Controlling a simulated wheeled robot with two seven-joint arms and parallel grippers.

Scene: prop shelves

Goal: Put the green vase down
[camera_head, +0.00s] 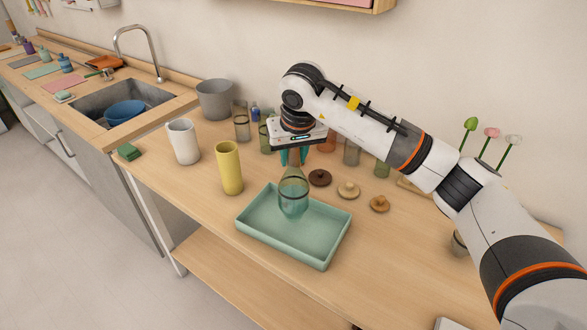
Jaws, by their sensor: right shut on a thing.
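The green vase (293,198) is a translucent, bottle-shaped vessel with a narrow neck and a round body. My right gripper (293,157) points down and is shut on its neck. The vase hangs upright over the green tray (333,244), in front of its back rim in the picture. I cannot tell whether its base touches the tray floor. The tray is shallow and rectangular, and no other thing shows in it. My left gripper is not in view.
A yellow vase (229,168) and a white vase (184,141) stand left of the tray. Several lids, including a dark one (320,178), lie behind and right of it. Glass vessels (241,122) and a grey pot (215,99) stand further back. The table's front edge is close to the tray.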

